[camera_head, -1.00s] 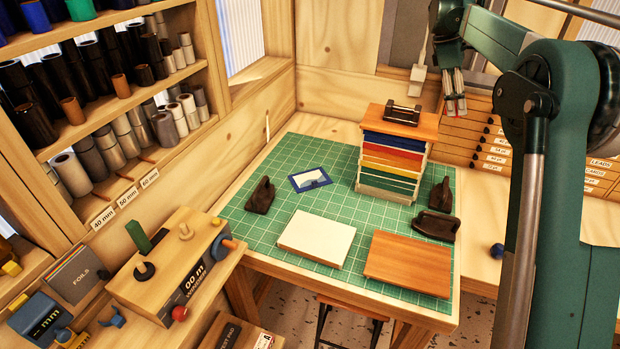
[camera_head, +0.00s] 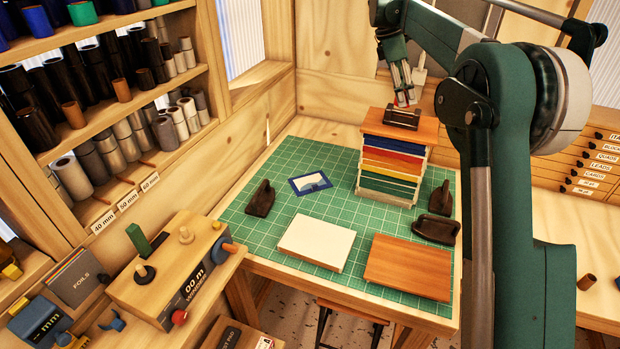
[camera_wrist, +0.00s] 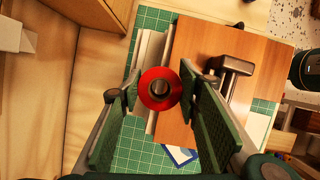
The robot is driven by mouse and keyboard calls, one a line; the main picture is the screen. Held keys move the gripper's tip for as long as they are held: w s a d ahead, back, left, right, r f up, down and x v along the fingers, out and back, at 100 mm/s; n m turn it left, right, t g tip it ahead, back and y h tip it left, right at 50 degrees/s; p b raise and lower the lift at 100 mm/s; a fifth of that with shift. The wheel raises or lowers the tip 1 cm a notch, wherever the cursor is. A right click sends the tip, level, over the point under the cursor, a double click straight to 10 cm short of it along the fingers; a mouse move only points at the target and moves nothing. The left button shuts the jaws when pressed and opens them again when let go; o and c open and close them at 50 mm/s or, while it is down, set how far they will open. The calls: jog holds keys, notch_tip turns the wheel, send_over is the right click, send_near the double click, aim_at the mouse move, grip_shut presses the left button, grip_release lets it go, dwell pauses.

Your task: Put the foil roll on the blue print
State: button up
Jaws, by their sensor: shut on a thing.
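My gripper (camera_head: 403,98) is up behind the top of the coloured rack in the head view. It is shut on a red foil roll (camera_wrist: 149,101), seen end-on between the two green-padded fingers in the wrist view. The blue print (camera_head: 311,183), a small card with a blue border and pale shape, lies flat on the green mat (camera_head: 335,155), left of the rack. The print also shows partly at the lower edge of the wrist view (camera_wrist: 180,156).
The rack of coloured layers (camera_head: 387,171) has a wooden top carrying a dark metal tool (camera_head: 402,119). Dark weights (camera_head: 260,199) stand on the mat. A white block (camera_head: 316,243) and a wooden board (camera_head: 408,266) lie in front. Mat around the print is clear.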

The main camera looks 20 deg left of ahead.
jog(key=s+a+f+n+t+p, duration=0.1)
jog(key=s+a+n, duration=0.1)
jog(key=a, duration=0.6)
jog(key=s+a+f+n+t, duration=0.1)
jog(key=s+a+n, duration=0.15)
jog(key=a, duration=0.45)
jog(key=s+a+f+n+y+p, duration=0.1)
jog(key=s+a+f+n, duration=0.3)
jog(key=f, duration=0.4)
jog(key=s+a+f+n+t+y+p, duration=0.1)
jog(key=s+a+f+n+y+p, duration=0.1)
jog(key=s+a+f, duration=0.4)
jog(key=s+f+n+p, duration=0.1)
jog(key=s+f+n, duration=0.1)
jog(key=s+f, duration=0.1)
jog(key=shift+s+t, duration=0.25)
jog(key=shift+t, duration=0.05)
jog(key=shift+f, duration=0.1)
jog(key=shift+f, duration=3.05)
jog(key=shift+f, duration=0.15)
jog(key=shift+f, duration=1.7)
jog(key=shift+f, duration=0.2)
